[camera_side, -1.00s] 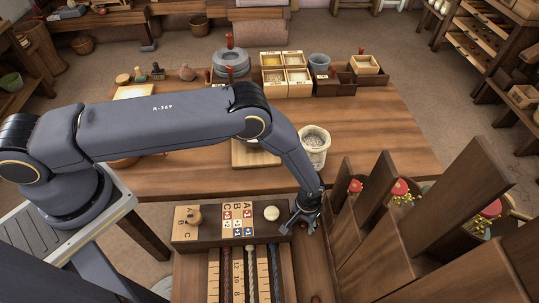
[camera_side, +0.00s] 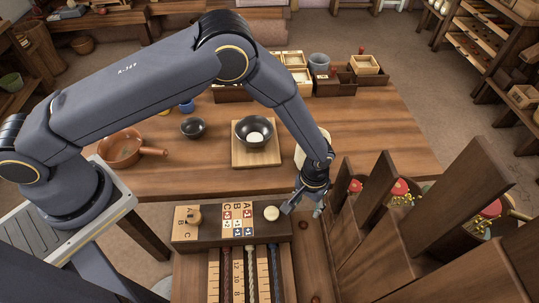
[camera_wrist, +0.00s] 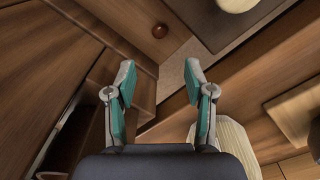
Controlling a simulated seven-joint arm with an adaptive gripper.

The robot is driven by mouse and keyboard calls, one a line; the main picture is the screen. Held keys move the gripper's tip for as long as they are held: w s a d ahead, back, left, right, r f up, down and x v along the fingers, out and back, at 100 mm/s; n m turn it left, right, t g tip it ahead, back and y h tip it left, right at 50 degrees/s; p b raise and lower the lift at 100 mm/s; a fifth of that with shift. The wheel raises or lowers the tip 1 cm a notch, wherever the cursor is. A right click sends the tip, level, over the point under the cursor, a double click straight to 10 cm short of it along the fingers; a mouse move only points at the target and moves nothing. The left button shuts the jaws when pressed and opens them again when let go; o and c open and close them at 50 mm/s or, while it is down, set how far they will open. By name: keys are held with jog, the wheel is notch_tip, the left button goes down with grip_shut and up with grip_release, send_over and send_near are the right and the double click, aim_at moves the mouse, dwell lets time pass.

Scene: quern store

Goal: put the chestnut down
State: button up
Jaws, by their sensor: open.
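A small round brown thing that looks like the chestnut (camera_wrist: 160,31) lies on a wooden surface in the wrist view, ahead of my fingertips and apart from them. My gripper (camera_side: 304,209) is above the right end of the dark wooden block, beside a cream disc (camera_side: 272,213). In the wrist view my gripper (camera_wrist: 160,78) has its two teal-padded fingers apart, with nothing between them.
The dark block (camera_side: 185,237) also bears a lettered board (camera_side: 238,222) and a knobbed piece (camera_side: 193,216). Tall wooden dividers (camera_side: 463,194) stand close on the right. A pale ridged vessel (camera_wrist: 232,143) is near my gripper. A dark bowl (camera_side: 253,131) stands on the table behind.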

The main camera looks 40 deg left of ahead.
jog(key=w+a+r+t, duration=0.1)
jog(key=w+a+r, duration=0.15)
jog(key=r, duration=0.55)
jog(key=w+a+r, duration=0.1)
jog(key=a+r, duration=0.2)
jog(key=r, duration=0.5)
jog(key=s+a+r+t, duration=0.1)
jog(key=s+a+r, duration=0.1)
jog(key=a+r, duration=0.45)
jog(key=s+a+r+t, duration=0.15)
jog(key=a+r, duration=0.25)
jog(key=r, duration=0.6)
jog(key=s+a+r+t, duration=0.1)
jog(key=s+a+r, duration=0.2)
jog(key=s+a, duration=0.2)
jog(key=s+a+r+t, duration=0.1)
jog(key=s+a+r, duration=0.3)
jog(key=s, duration=0.8)
jog(key=shift+s+a+r, duration=0.3)
jog(key=shift+a, duration=1)
